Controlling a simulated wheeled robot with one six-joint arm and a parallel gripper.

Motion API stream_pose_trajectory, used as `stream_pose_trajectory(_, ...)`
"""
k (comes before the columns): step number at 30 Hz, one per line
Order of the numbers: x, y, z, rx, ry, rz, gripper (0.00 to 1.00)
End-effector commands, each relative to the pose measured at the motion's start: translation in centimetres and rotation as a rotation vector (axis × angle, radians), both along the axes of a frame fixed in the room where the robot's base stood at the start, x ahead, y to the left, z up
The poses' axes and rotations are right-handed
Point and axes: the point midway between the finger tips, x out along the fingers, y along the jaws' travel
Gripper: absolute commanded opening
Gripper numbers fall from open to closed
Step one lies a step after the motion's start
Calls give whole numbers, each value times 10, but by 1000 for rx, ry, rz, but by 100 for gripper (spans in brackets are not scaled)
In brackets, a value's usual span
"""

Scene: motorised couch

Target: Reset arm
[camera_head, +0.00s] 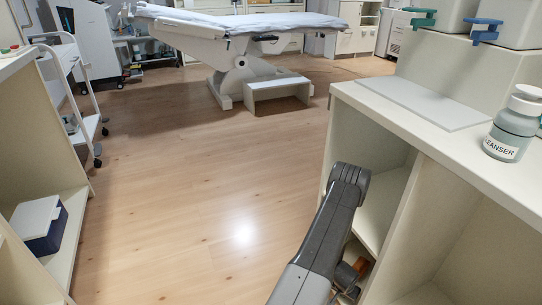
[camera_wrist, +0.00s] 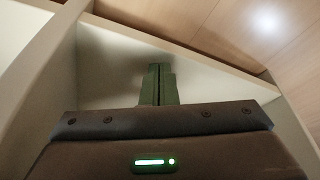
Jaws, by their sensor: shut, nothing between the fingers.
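My gripper (camera_wrist: 158,84) shows in the wrist view with its two dark green fingers pressed together and nothing between them. The fingers point towards a pale panel of the open cabinet (camera_wrist: 110,77); I cannot tell whether they touch it. In the head view my grey arm rises from the bottom edge, bends by the front of the white cabinet (camera_head: 345,95) at the right, and folds back down. The fingers cannot be made out there, as my own arm covers that area.
On the cabinet top are a flat pale panel (camera_head: 425,103), a cleanser bottle (camera_head: 513,125) and bins with green and blue clips. A couch (camera_head: 240,22) stands at the back, with a white step (camera_head: 278,92). A trolley (camera_head: 75,85) is at left. The middle floor is clear.

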Motion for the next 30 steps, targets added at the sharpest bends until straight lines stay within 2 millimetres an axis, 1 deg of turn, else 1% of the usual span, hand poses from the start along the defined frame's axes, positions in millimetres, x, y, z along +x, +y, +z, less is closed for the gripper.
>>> stream_pose_trajectory(1, -2, 8, -4, 1, 2, 5, 0)
stream_pose_trajectory(2, -7, 9, 0, 0, 5, 3, 0)
stream_pose_trajectory(4, -14, 15, 1, 1, 4, 4, 0)
stream_pose_trajectory(6, -26, 24, 3, 3, 7, 4, 0)
stream_pose_trajectory(9, -37, 32, 18, 1, 2, 2, 0)
stream_pose_trajectory(15, -43, 38, 57, 0, -1, 1, 0)
stream_pose_trajectory(21, -50, 43, 84, 0, 0, 0, 0)
stream_pose_trajectory(25, -52, 45, 93, 0, -1, 0, 0)
stream_pose_trajectory(30, -54, 46, 96, 0, 0, 1, 0)
